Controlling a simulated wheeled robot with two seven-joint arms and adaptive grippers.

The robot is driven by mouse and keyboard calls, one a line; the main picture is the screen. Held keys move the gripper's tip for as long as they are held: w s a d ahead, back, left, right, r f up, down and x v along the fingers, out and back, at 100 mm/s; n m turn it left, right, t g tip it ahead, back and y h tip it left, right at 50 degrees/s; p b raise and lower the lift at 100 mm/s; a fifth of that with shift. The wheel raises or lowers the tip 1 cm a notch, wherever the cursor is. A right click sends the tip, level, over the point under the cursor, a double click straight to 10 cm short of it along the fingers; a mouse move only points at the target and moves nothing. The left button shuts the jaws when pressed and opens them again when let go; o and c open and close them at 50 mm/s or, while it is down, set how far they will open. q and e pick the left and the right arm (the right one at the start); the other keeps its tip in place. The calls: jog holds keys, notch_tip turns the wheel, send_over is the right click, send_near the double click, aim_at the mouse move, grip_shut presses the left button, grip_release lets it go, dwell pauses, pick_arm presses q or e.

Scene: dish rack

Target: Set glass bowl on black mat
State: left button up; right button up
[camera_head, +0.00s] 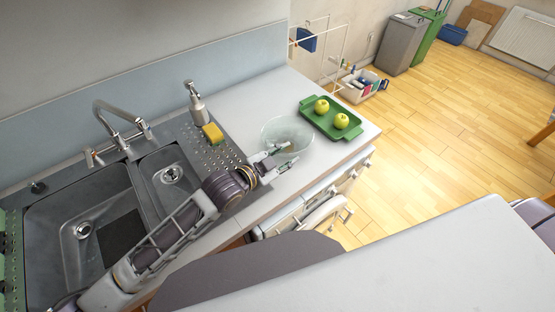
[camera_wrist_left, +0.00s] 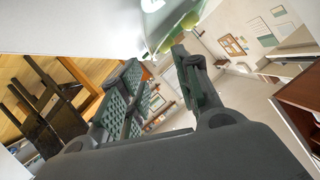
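The clear glass bowl (camera_head: 288,130) stands on the white counter, right of the sink's perforated drainboard and beside a green tray. My left gripper (camera_head: 284,155) is at the bowl's near side, with its two fingers apart. In the left wrist view the fingers of my left gripper (camera_wrist_left: 158,65) are also spread, and the glass bowl (camera_wrist_left: 160,22) shows at the top, close to the fingertips. I cannot tell whether they touch it. A dark square (camera_head: 121,235), possibly the black mat, lies in the sink area at the left. My right gripper is not in view.
The green tray (camera_head: 323,127) with two apples (camera_head: 341,121) is right of the bowl. A yellow sponge (camera_head: 212,133) and a soap dispenser (camera_head: 196,103) stand on the drainboard. A faucet (camera_head: 122,125) rises behind the sink. A white surface (camera_head: 430,260) fills the lower right.

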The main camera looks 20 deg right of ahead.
pick_arm(q)
jog(key=shift+v, duration=1.5)
jog(key=shift+s, duration=0.15)
